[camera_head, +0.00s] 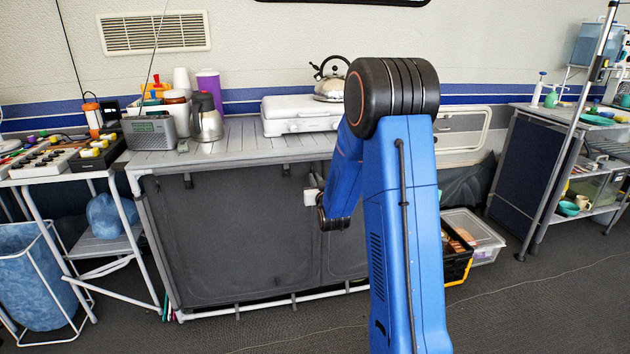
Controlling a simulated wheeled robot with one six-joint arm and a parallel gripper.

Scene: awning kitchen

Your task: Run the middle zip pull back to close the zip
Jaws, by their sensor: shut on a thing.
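The grey fabric-fronted cabinet (240,240) stands under a slatted worktop (235,145). A vertical seam (321,262) runs down its front, below my gripper. My gripper (309,197) is at the upper part of this front, beside the seam line, with its pale end pointing left. It is shut on the middle zip pull, which is too small and too covered by the gripper to make out. Small dark tabs hang under the worktop edge, one at the left (187,180) and one nearer my gripper (285,170). My blue arm hides the cabinet's right part.
A kettle (331,88) stands on the white stove (300,115), with a metal jug (206,122) and radio (150,133) at the left. A black crate (457,262) and clear box (474,235) sit on the floor at right. The floor in front is clear except a thin cable.

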